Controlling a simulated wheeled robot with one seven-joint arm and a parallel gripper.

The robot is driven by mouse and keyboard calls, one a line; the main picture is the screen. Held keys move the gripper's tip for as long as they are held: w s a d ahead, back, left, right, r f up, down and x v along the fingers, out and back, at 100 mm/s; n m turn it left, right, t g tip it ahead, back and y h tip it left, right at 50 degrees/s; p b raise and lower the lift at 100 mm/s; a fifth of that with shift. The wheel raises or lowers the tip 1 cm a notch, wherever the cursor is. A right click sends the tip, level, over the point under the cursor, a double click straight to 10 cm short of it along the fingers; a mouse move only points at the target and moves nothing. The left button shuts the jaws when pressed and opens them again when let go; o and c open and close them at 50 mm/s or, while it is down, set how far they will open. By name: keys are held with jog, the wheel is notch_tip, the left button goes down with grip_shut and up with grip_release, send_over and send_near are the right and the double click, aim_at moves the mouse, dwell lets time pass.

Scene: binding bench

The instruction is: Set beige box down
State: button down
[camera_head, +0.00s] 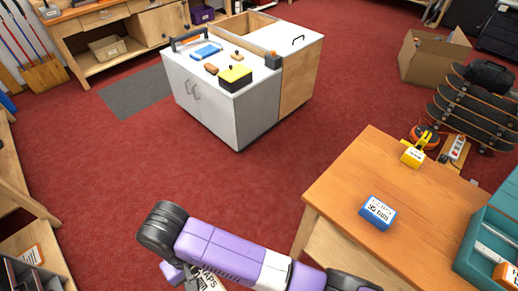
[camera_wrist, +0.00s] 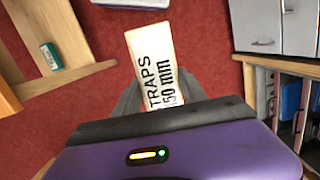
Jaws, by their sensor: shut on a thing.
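The beige box (camera_wrist: 150,48) is a pale block with black lettering that reads "TRAPS" and "50 mm". My gripper (camera_wrist: 158,92) is shut on its near end, with one dark finger on each side. In the wrist view the box points away from the gripper over red floor, and nothing is seen touching its far end. In the head view only a lettered part of the box (camera_head: 208,281) shows at the bottom edge. My purple forearm and the frame edge hide the rest, and my gripper's fingers are not clear there.
A wooden table (camera_head: 345,170) at right holds a blue box (camera_head: 378,212), a yellow item (camera_head: 413,155) and a teal toolbox (camera_head: 488,245). A white-topped cabinet (camera_head: 222,105) with several items stands mid-floor. Shelving stands at left. Red floor (camera_head: 110,165) between is clear.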

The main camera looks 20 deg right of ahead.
jog(key=w+d+r+n, duration=0.1)
jog(key=w+d+r, duration=0.3)
jog(key=w+d, duration=0.35)
jog(key=w+d+r, duration=0.4)
jog(key=w+d, duration=0.3)
jog(key=d, duration=0.1)
jog(key=w+d+r, duration=0.2)
jog(key=d, duration=0.7)
jog(key=w+d+r, duration=0.1)
jog(key=d+r, duration=0.1)
jog(key=d, duration=0.8)
jog(key=s+d+r, duration=0.2)
jog(key=s+d, duration=0.3)
jog(key=d, duration=0.6)
jog(key=s+d+r, duration=0.1)
jog(key=s+d, duration=0.4)
jog(key=d, duration=0.6)
jog(key=s+d+r, duration=0.2)
jog(key=s+d, duration=0.3)
jog(key=d, duration=0.6)
jog(key=shift+d+f+b, duration=0.1)
jog(key=shift+f+b, duration=2.85)
jog(key=shift+f, duration=6.8)
jog(key=shift+f, duration=0.1)
